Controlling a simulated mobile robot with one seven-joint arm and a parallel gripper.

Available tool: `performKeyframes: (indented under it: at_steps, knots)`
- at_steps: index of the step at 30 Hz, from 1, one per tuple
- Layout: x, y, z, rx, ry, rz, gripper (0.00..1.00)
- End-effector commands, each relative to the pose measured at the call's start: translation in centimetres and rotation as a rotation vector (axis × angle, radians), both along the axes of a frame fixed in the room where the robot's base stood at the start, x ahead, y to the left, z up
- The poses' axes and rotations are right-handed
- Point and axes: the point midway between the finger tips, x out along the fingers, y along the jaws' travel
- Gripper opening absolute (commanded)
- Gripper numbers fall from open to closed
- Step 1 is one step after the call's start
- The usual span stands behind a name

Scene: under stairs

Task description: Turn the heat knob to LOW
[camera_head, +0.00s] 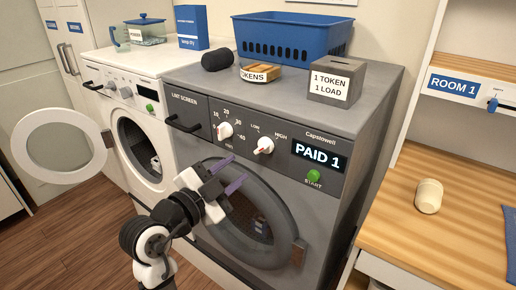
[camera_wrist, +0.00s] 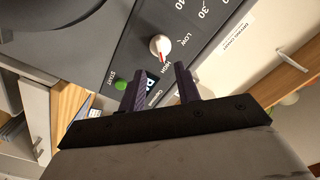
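The heat knob (camera_head: 264,145) is the right one of two white knobs on the grey dryer's panel. LOW is printed at its upper left and HIGH at its upper right. It also shows in the wrist view (camera_wrist: 160,47), where its red mark points toward the HIGH label. My gripper (camera_head: 229,175) is in front of the dryer, below and left of the heat knob. In the wrist view my gripper (camera_wrist: 159,71) has its two dark purple fingers apart with nothing between them. The knob lies beyond the fingertips, apart from them.
The other knob (camera_head: 225,131) is close on the left. A green START button (camera_head: 313,176) and the PAID 1 display (camera_head: 318,155) are on the right. The round dryer door (camera_head: 252,222) is below, shut. A wooden counter (camera_head: 455,200) with a cream cup (camera_head: 428,196) stands at right.

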Motion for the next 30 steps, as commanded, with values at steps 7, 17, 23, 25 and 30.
performKeyframes:
  at_steps: [7,17,23,25,30]
  knots:
    - [4.3,-3.2,0.3,-0.002,0.002,-0.002,0.33]
    - [7.0,-5.1,0.1,0.0,-0.001,0.002,0.33]
    - [7.1,-5.2,0.0,0.0,-0.001,0.002,0.33]
    - [7.1,-5.1,0.0,-0.001,0.0,0.002,0.33]
    - [7.1,-5.1,0.0,-0.001,0.0,0.002,0.13]
